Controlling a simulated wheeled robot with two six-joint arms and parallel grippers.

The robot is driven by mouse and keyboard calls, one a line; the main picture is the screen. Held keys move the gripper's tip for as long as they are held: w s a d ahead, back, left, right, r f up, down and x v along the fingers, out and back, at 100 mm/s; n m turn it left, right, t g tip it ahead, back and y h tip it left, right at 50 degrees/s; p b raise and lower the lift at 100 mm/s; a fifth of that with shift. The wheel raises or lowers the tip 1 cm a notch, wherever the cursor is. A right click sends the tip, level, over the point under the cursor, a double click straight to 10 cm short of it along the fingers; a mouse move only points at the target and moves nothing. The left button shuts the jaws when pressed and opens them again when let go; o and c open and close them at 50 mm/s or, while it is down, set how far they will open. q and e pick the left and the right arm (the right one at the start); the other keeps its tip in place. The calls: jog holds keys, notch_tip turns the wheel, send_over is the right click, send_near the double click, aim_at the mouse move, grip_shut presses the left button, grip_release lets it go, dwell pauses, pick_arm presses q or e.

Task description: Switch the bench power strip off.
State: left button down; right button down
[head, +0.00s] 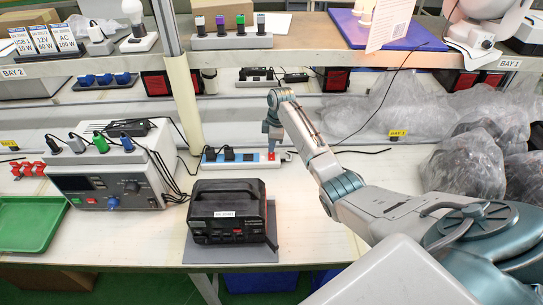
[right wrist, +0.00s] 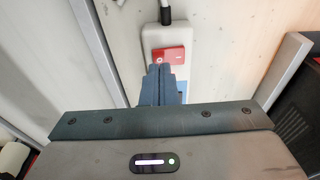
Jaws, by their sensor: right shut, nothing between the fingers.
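The bench power strip (head: 213,164) lies on the bench, a white bar with a blue face and several black plugs in it. Its red rocker switch (head: 272,157) is at the right end. In the right wrist view the red switch (right wrist: 170,56) sits on the white end of the strip (right wrist: 155,35), with a pale mark on its left part. My right gripper (head: 271,148) points down at the switch with its fingers together and empty. In the wrist view its fingertips (right wrist: 165,70) overlap the switch's lower edge; I cannot tell whether they touch, nor which way the rocker is tipped. My left gripper is not in view.
A black power station (head: 228,213) stands on a grey mat in front of the strip. A grey bench supply (head: 108,182) with plugs on top is at left, near a green tray (head: 27,222). Clear plastic bags (head: 465,165) fill the right. A shelf (head: 290,57) runs above.

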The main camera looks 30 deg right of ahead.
aim_at(272, 154)
jog(key=shift+f+b, duration=0.3)
jog(key=shift+f, duration=0.45)
jog(key=shift+r, duration=0.1)
notch_tip(272, 154, up, 7)
jog(key=p, duration=0.7)
dwell(0.6)
jog(key=shift+s, duration=0.1)
